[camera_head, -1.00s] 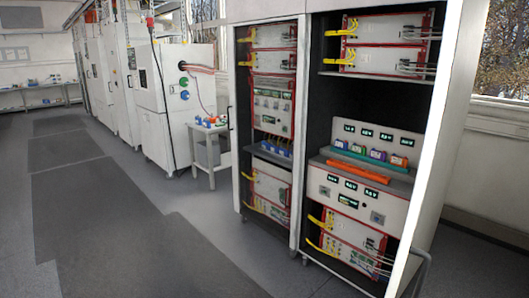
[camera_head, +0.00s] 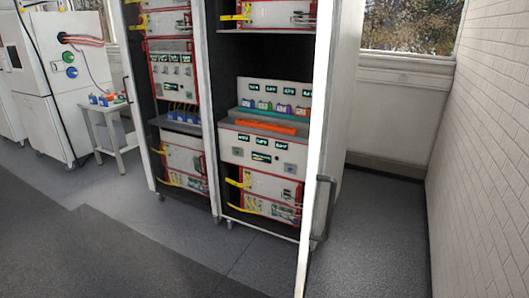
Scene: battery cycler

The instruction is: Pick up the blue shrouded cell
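A row of several small coloured cells stands on the shelf of the right-hand open rack (camera_head: 226,143), below a panel with green displays. One of them looks blue or purple (camera_head: 281,108), but the cells are too small to tell exactly which is the blue shrouded one. More small blue items (camera_head: 182,117) sit in a row on a shelf of the left-hand rack. Blue and red items (camera_head: 108,100) also lie on a small white side table. Neither of my grippers is in view.
An orange bar (camera_head: 265,127) lies in front of the right rack's cells. A white rack door or frame edge (camera_head: 318,150) with a dark handle stands at its right. A white brick wall (camera_head: 490,140) closes the right side. The grey floor (camera_head: 160,250) in front is clear.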

